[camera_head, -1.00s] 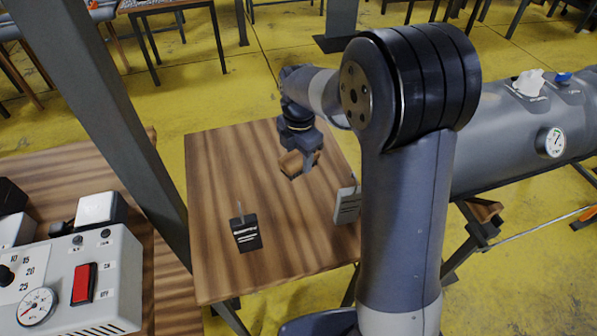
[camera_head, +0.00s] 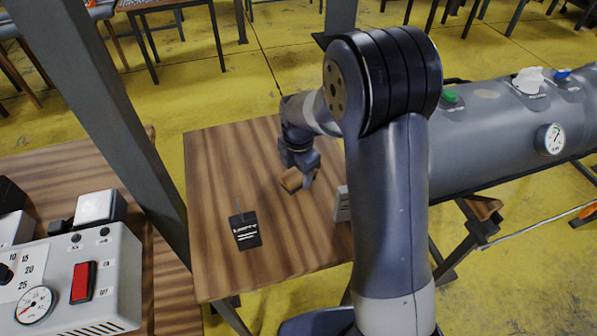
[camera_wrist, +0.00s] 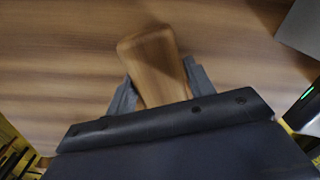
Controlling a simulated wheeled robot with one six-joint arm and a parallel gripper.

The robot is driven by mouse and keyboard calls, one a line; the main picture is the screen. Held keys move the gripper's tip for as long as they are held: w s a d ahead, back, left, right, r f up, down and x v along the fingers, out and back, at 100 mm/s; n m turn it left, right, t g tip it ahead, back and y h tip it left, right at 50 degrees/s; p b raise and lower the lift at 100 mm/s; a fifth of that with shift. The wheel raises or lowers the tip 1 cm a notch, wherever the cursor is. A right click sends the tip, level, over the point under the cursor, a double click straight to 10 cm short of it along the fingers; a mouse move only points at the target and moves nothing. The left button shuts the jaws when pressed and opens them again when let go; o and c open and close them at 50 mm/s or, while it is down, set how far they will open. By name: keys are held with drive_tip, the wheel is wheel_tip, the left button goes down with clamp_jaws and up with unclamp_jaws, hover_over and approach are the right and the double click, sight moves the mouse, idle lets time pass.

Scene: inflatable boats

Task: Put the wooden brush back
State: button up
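The wooden brush (camera_head: 292,180) is at my gripper (camera_head: 303,181), over the wooden table (camera_head: 225,165) in the head view. In the wrist view the brush's brown wooden body (camera_wrist: 158,62) lies between the two fingers of my gripper (camera_wrist: 158,85), which are close against its sides. The brush is low over or at the tabletop; I cannot tell whether it touches it. Its lower part is hidden behind the gripper body in the wrist view.
A black walkie-talkie-like device (camera_head: 245,230) stands on the table's front part. A grey device (camera_head: 342,205) is partly hidden by my arm. A grey inflatable tube (camera_head: 500,125) lies right. A control box (camera_head: 95,270) sits on the left table. A grey post (camera_head: 100,120) stands between the tables.

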drive_tip(key=o, duration=0.3)
drive_tip(key=shift+r, duration=0.1)
wheel_tip(320, 180, up, 12)
drive_tip(key=shift+r, duration=0.1)
idle(0.4)
